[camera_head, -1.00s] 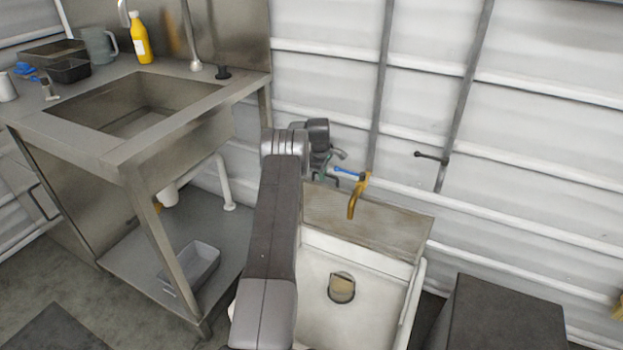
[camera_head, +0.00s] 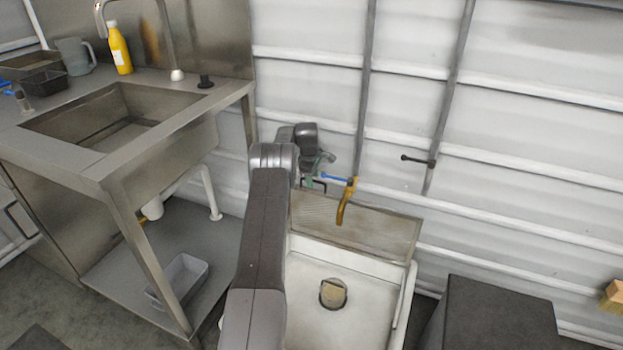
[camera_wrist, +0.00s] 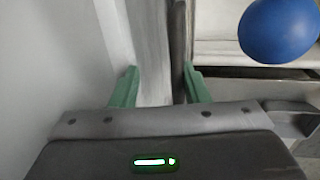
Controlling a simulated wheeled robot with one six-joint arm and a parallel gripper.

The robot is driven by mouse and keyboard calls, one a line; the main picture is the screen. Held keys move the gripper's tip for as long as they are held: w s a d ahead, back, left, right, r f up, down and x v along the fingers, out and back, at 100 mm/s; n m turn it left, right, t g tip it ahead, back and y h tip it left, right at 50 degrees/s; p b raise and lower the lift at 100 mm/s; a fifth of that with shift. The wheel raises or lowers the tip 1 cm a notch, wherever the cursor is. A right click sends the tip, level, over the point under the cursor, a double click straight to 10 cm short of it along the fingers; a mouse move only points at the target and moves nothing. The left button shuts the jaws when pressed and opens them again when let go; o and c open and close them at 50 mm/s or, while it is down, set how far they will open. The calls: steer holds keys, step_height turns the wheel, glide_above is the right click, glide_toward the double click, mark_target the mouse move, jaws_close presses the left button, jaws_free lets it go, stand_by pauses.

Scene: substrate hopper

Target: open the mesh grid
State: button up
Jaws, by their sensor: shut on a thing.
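The mesh grid (camera_head: 365,224) is a flat grey-brown panel standing raised along the rear edge of a white square basin (camera_head: 312,258). My gripper (camera_head: 318,165) is at the panel's upper left corner, partly hidden behind my own arm. In the wrist view, the green fingers of my gripper (camera_wrist: 161,88) stand on either side of the grid's edge (camera_wrist: 152,50) and are shut on it. The basin is uncovered, with a round drain holding a tan piece (camera_head: 333,293) in its floor.
A brass tap (camera_head: 344,203) with a blue handle is on the wall behind the grid. A blue round thing (camera_wrist: 278,30) shows in the wrist view. A steel sink table (camera_head: 120,170) stands left, a dark box (camera_head: 495,315) right. A ribbed white wall closes the back.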

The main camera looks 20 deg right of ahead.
steer(key=shift+d, duration=0.1)
step_height(320, 180, up, 14)
steer(key=s+a+p, duration=0.2)
steer(key=shift+f, duration=0.25)
step_height(320, 180, down, 14)
steer(key=w+d+b, duration=0.1)
steer(key=b, duration=0.1)
steer(key=shift+w+d, duration=0.15)
steer(key=shift+w, duration=0.25)
stand_by(0.4)
steer(key=shift+d+r, duration=0.15)
steer(key=shift+r, duration=0.05)
